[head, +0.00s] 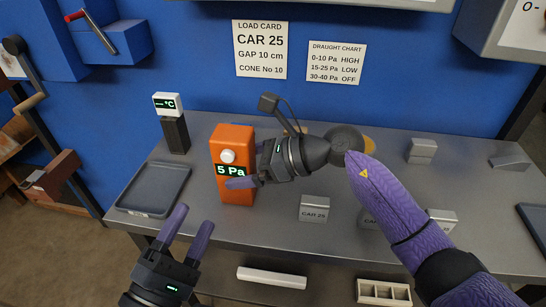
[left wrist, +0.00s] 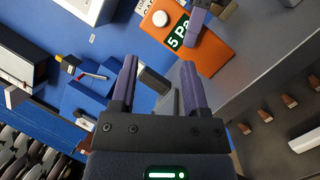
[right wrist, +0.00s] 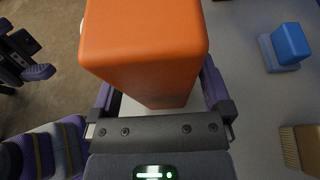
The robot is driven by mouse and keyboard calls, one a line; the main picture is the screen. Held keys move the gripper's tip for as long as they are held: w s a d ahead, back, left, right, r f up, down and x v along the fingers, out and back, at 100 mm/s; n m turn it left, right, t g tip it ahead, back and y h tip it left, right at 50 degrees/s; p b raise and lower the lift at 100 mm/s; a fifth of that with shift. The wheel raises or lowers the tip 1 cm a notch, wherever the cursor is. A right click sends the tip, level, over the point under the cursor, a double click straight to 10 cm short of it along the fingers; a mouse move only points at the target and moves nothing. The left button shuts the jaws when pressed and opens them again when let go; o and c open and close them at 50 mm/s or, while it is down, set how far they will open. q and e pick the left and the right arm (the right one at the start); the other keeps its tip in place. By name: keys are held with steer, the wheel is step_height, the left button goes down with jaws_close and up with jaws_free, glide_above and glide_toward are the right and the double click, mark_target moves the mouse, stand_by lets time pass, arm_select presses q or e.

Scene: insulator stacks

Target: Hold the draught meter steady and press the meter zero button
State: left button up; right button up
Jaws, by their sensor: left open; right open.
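The draught meter (head: 236,140) is an upright orange box on the grey bench, with a display (head: 231,170) reading 5 Pa and a round white zero button (head: 227,156) above it. The meter (left wrist: 217,52) and its button (left wrist: 161,18) also show in the left wrist view. My right gripper (head: 246,170) is open around the meter, one finger crossing the front below the display. In the right wrist view its fingers lie on either side of the meter (right wrist: 145,40); contact is unclear. My left gripper (head: 190,222) is open and empty, in front of the bench, apart from the meter.
A grey tray (head: 153,190) lies left of the meter and a °C display (head: 168,104) stands behind it. My right forearm covers part of the bench. Two charts (head: 260,50) hang on the blue wall.

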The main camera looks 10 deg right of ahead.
steer(key=shift+w+a+f, duration=0.2)
steer(key=shift+a+f, duration=0.05)
steer(key=shift+a, duration=0.3)
steer(key=c, duration=1.3)
arm_select(q)
jaws_close()
stand_by(0.5)
